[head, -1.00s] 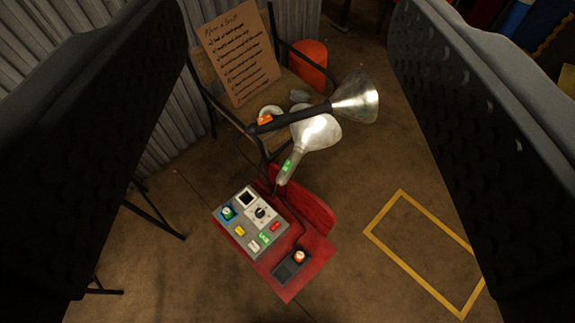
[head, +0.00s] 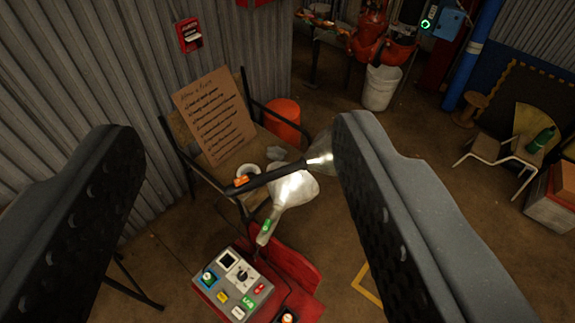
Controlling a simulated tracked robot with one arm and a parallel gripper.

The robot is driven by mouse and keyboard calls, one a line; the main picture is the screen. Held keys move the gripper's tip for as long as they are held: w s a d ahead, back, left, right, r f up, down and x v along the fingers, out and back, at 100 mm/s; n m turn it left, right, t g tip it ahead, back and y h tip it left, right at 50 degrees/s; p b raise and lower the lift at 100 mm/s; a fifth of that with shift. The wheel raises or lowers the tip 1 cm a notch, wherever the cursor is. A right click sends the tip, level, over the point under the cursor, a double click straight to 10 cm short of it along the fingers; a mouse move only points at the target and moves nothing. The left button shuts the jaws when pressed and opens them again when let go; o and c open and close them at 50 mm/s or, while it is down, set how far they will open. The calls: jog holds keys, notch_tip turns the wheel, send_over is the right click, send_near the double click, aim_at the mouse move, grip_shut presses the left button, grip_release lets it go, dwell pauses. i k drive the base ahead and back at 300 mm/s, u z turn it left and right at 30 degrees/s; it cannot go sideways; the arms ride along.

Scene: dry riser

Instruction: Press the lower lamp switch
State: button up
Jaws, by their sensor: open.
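Two lamps with flared, shiny heads stand close together in the middle of the head view. The lower lamp (head: 288,191) has a pale handle with a lit green switch (head: 266,226). The upper lamp (head: 287,171) has a black handle with an orange switch (head: 240,181), and crosses just above the lower lamp's head. My gripper (head: 234,128) is open, with one dark finger at each side of the picture. Nothing is between the fingers. The right finger hides part of the upper lamp's head.
A grey control box (head: 231,284) with coloured buttons sits on a red stand (head: 288,267) below the lamps. A chair holding a cardboard sign (head: 214,125) stands behind, beside an orange bucket (head: 283,119). A corrugated wall (head: 90,70) is at left.

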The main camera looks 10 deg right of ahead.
aim_at(268, 223)
jog(key=k, duration=1.35)
jog(key=u, duration=0.45)
jog(key=i, duration=1.65)
jog(key=z, duration=0.25)
